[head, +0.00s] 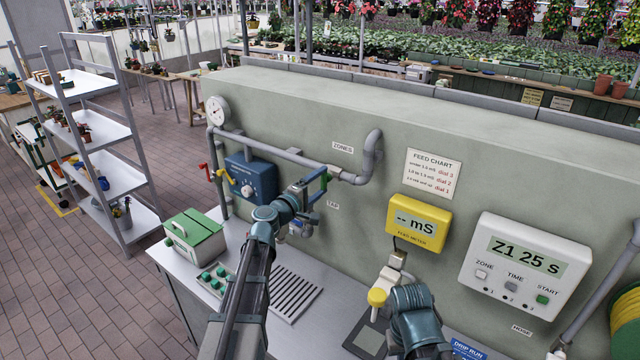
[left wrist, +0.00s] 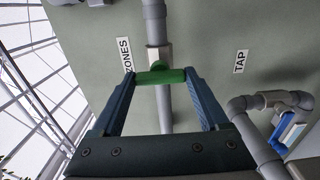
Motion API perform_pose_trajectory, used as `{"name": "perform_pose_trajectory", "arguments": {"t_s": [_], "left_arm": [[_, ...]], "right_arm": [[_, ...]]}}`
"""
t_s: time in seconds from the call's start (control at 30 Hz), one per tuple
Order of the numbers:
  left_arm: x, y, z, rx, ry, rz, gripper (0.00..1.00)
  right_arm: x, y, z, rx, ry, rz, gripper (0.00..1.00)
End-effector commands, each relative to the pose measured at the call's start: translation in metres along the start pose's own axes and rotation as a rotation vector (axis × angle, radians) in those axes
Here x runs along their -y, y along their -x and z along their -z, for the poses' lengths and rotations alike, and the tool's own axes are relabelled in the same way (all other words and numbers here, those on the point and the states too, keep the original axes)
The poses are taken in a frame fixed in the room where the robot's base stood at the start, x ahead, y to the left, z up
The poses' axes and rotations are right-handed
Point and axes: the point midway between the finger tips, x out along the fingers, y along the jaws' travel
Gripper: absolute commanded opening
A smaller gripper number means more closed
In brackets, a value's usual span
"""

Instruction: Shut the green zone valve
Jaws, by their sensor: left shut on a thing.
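The green zone valve handle (head: 324,181) sits on the grey pipe below the ZONES label on the wall. In the left wrist view the green handle (left wrist: 160,76) lies crosswise to the grey pipe (left wrist: 155,22) behind it. My left gripper (head: 308,188) is shut on the handle. In the left wrist view its two fingers (left wrist: 160,88) stand at the handle's two ends.
A red and a yellow handle (head: 226,175) are beside the blue box (head: 251,178). A yellow feed meter (head: 418,224) and white controller (head: 523,262) hang to the right. A green box (head: 195,236) stands on the bench. A blue tap handle (left wrist: 291,129) is nearby.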

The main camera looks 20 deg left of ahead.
Motion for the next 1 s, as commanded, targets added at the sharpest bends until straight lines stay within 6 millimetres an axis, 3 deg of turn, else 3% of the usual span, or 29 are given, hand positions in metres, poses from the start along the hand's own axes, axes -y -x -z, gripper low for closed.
{"name": "perform_pose_trajectory", "arguments": {"t_s": [0.43,0.47,0.57,0.83,1.0], "left_arm": [[0.001,0.001,-0.001,0.002,-0.016,0.003,0.22],[0.001,0.001,-0.001,0.002,-0.016,0.003,0.79],[0.001,0.001,-0.001,0.002,-0.014,0.002,0.97],[0.000,0.002,-0.001,0.001,-0.012,0.001,1.00],[0.000,0.021,-0.002,0.000,-0.011,0.001,1.00]], "right_arm": [[0.000,0.000,0.000,0.000,0.000,0.000,0.00],[0.000,0.000,0.000,0.000,0.000,0.000,0.00],[0.000,0.000,0.000,0.000,0.000,0.000,0.00],[0.000,0.000,0.000,0.000,0.000,0.000,0.00],[0.000,0.000,0.000,0.000,0.000,0.000,0.00]]}}
